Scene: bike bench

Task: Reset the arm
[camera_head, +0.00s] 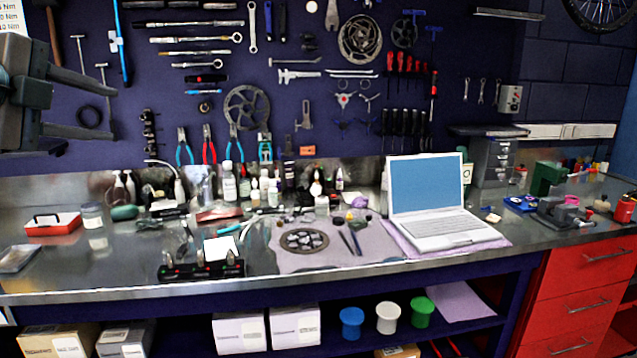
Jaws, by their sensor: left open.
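My left gripper (108,104) is in the upper left of the head view, coming in from the left edge. Its two dark grey fingers point right and are spread apart, with nothing between them. It is raised in front of the dark wall, above the level of the bench top. My right gripper and right arm are not in view.
A metal bench (130,265) spans the view, with a white laptop (440,225), a red box (53,224), a black tool holder (200,270) and several bottles (229,185). Tools hang on the wall behind. Red drawers (580,285) stand at the right.

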